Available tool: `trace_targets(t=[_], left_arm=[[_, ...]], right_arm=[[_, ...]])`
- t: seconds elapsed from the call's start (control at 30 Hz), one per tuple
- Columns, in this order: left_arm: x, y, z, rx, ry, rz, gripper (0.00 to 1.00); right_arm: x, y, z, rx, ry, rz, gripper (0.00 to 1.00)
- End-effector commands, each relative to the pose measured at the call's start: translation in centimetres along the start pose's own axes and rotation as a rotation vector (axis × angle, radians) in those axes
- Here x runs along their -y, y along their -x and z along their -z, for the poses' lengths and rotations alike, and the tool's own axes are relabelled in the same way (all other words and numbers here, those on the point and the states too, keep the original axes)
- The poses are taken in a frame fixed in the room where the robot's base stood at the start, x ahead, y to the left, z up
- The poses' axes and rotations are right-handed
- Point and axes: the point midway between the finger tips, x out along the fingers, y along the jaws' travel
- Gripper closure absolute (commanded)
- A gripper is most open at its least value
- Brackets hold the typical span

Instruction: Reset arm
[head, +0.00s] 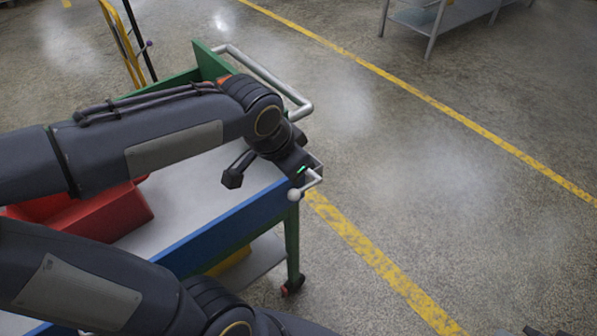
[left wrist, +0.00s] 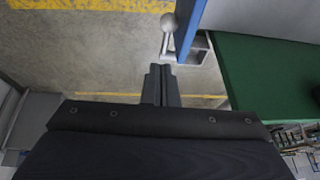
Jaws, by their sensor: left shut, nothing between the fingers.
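In the head view my left arm crosses above the cart from the left, and its dark wrist is over the cart's front right corner. In the left wrist view my left gripper (left wrist: 160,70) has its two dark fingers together with nothing between them. They point toward a silver ball-ended handle (left wrist: 168,22) at the corner, which also shows in the head view (head: 294,195). I cannot tell the exact gap. My right arm lies along the lower left of the head view. Its hand is cut off by the bottom edge; small dark tips there are unclear.
The wheeled cart has a blue front edge (head: 225,225), green ends (head: 212,62) and a silver push rail (head: 265,75). A red bin (head: 110,212) sits on its grey top. Open concrete floor with yellow lines (head: 440,105) lies right; a metal table (head: 420,18) stands behind.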

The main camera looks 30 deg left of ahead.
Motion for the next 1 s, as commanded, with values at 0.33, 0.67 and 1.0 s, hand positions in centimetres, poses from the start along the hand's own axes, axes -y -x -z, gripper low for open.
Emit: trace_targets(t=[0.33,0.67,1.0], left_arm=[[0.0,5.7,-0.5,-0.002,0.000,-0.001,1.00],[-0.3,6.8,-1.5,-0.009,0.048,-0.019,1.00],[-4.8,7.4,-8.0,-0.124,0.531,-0.208,1.00]], right_arm=[[0.3,0.6,0.3,0.000,0.000,0.000,1.00],[0.6,1.3,0.7,0.000,0.000,0.000,1.00],[2.3,4.9,2.5,0.000,0.000,0.000,1.00]])
